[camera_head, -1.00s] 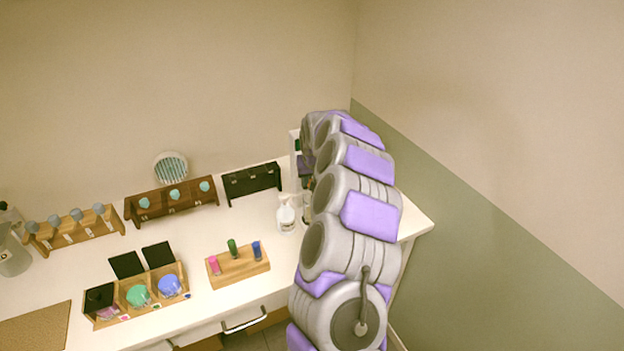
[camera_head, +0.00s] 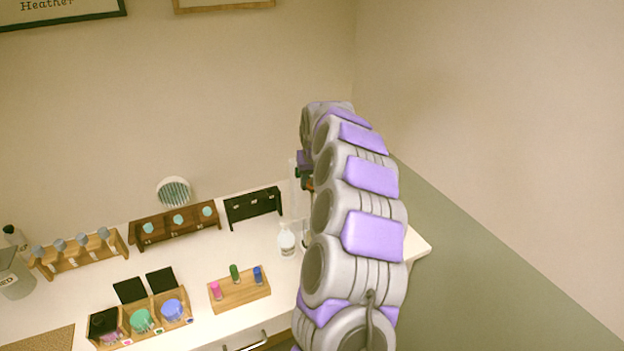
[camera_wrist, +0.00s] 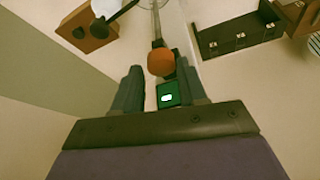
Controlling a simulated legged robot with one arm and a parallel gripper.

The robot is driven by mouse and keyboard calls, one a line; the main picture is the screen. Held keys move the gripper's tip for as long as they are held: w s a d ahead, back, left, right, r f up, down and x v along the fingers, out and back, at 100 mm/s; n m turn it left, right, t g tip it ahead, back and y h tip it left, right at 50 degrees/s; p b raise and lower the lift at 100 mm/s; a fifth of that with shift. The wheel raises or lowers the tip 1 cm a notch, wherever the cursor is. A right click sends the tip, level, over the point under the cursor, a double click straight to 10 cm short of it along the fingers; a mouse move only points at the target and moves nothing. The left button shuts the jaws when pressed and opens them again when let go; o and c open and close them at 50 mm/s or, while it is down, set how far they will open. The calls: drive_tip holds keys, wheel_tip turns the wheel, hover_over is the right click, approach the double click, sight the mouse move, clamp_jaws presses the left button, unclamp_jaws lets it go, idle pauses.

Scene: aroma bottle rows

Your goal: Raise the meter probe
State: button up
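The meter probe shows between the fingers in the wrist view. It has a dark green body with a small lit screen (camera_wrist: 168,95), an orange-brown knob (camera_wrist: 161,62) and a thin rod running away towards a clear round rim (camera_wrist: 150,3). In the head view my gripper (camera_head: 304,158) is at the far end of my arm, above the counter's right end. A small green and orange patch of the probe (camera_head: 307,179) shows just below it, partly hidden by my arm.
A wooden tray with several small bottles (camera_head: 239,291) is nearer. A wooden block (camera_wrist: 88,30) shows in the wrist view. Walls close the right corner.

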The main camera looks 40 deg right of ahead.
drive_tip(key=shift+o, duration=0.7)
drive_tip(key=shift+s+a, duration=0.1)
drive_tip(key=shift+o, duration=0.7)
drive_tip(key=shift+w+f, duration=0.1)
drive_tip(key=shift+w, duration=0.2)
drive_tip(key=shift+s+r, duration=0.15)
drive_tip(key=shift+r, duration=0.1)
drive_tip(key=p+v, duration=0.1)
drive_tip(key=v, duration=1.5)
drive_tip(key=shift+r+p, duration=0.3)
drive_tip(key=shift+r, duration=0.05)
